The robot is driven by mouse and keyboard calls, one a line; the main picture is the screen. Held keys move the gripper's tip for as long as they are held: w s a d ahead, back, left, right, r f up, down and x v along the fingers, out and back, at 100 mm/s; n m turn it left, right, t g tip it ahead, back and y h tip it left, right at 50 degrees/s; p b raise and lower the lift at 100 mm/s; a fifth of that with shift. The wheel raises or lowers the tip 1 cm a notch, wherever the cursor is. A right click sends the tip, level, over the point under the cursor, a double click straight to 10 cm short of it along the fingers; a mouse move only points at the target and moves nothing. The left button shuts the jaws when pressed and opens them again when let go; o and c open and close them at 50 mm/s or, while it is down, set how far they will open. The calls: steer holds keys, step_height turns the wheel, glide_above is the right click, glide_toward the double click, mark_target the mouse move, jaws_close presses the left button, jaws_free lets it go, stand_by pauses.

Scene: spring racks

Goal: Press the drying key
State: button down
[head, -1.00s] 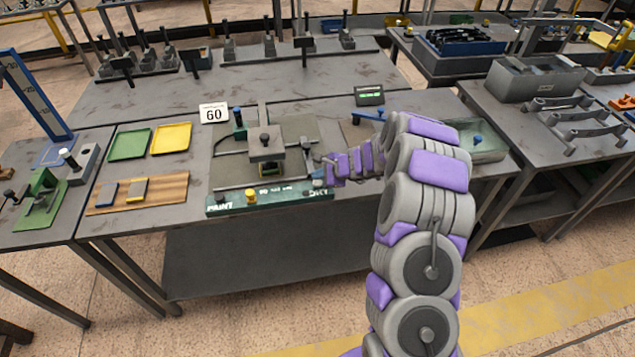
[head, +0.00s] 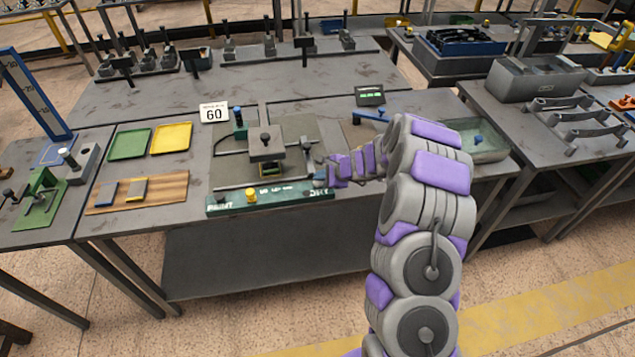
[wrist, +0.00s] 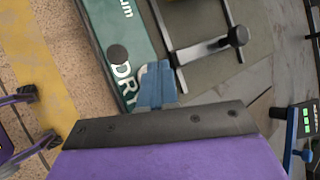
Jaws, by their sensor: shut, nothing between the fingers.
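The green control panel (head: 228,204) lies along the front edge of the middle table, with a PAINT label and yellow key (head: 251,194) at its left and a DRY label at its right. In the wrist view the DRY lettering (wrist: 125,85) and a dark round knob (wrist: 117,54) show clearly. My gripper (head: 319,181) is shut and empty at the panel's right end. In the wrist view its blue fingertips (wrist: 155,84) are over the panel beside DRY, partly hiding a pale rounded piece (wrist: 143,72). I cannot tell whether they touch it.
A grey block fixture (head: 266,143) stands behind the panel, with a rail and a dark-knobbed bar near my gripper. A sign reading 60 (head: 214,112), green and yellow trays (head: 171,138) and a small display (head: 369,96) share the table. A clear bin (head: 485,150) is to the right.

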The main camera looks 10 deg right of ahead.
mark_target(320, 184)
steer(key=shift+f+b, duration=0.4)
steer(key=shift+f, duration=0.15)
stand_by(0.4)
stand_by(0.4)
steer(key=shift+a+r+p, duration=0.15)
steer(key=shift+r+p, duration=0.6)
steer(key=shift+r, duration=0.3)
steer(key=shift+r, duration=0.1)
step_height(320, 184, up, 5)
steer(key=p, duration=0.3)
steer(key=shift+p, duration=0.4)
